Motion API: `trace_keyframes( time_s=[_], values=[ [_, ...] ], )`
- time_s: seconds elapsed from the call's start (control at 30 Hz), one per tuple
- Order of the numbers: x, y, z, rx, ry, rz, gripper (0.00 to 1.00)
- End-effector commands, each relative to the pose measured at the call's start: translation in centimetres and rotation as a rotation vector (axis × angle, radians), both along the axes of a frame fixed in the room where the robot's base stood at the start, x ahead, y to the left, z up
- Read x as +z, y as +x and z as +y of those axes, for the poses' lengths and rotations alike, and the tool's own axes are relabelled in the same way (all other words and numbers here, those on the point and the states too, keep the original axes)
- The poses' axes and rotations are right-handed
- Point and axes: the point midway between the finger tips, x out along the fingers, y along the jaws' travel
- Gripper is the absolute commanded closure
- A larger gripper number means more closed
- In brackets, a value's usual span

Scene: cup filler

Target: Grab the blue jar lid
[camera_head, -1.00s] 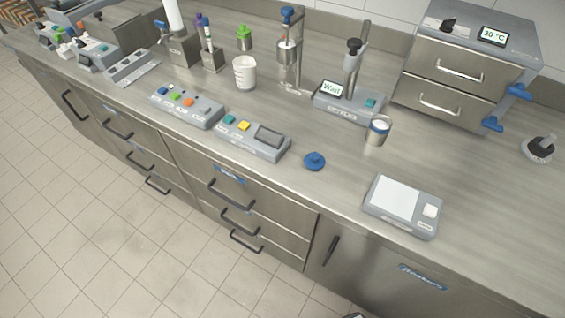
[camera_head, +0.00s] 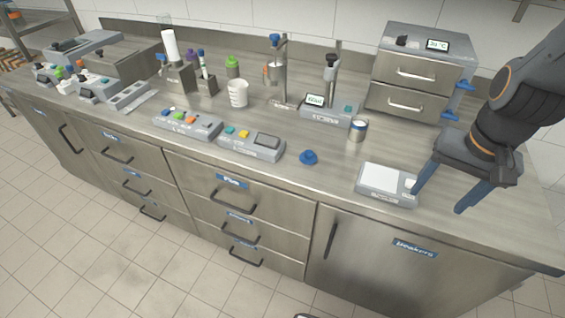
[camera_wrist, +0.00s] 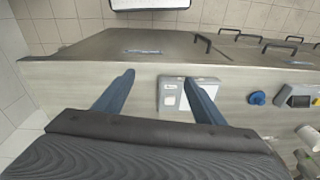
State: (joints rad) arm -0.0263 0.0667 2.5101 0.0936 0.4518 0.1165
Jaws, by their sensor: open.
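The blue jar lid (camera_head: 308,157) lies on the steel counter near its front edge, between a grey control box and the flat scale, with its small knob up. It also shows in the wrist view (camera_wrist: 257,98) at the right. My gripper (camera_head: 437,202) is open and empty, above the counter at the right, just right of the scale. In the wrist view its two blue fingers (camera_wrist: 160,85) are spread apart, the right one over the scale. The lid is well to the left of my gripper in the head view.
The scale (camera_head: 380,180) stands between my gripper and the lid. A metal cup (camera_head: 357,131) stands behind the lid. The button box (camera_head: 252,144) is left of it. A drawer oven (camera_head: 418,75) stands at the back. The counter around the lid is bare.

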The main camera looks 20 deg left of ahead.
Motion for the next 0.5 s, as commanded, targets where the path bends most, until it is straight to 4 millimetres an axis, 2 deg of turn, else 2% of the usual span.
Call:
trace_keyframes(
  time_s=[0.17, 0.3, 0.4, 0.5],
  values=[
    [-1.6, 5.4, 7.2, -0.457, 0.179, 0.084, 0.37],
    [-2.6, 9.4, 14.5, -0.859, 0.328, 0.21, 0.37],
    [-3.1, 11.6, 19.2, -1.092, 0.408, 0.309, 0.37],
    [-3.3, 13.0, 22.7, -1.264, 0.459, 0.395, 0.37]
  ],
)
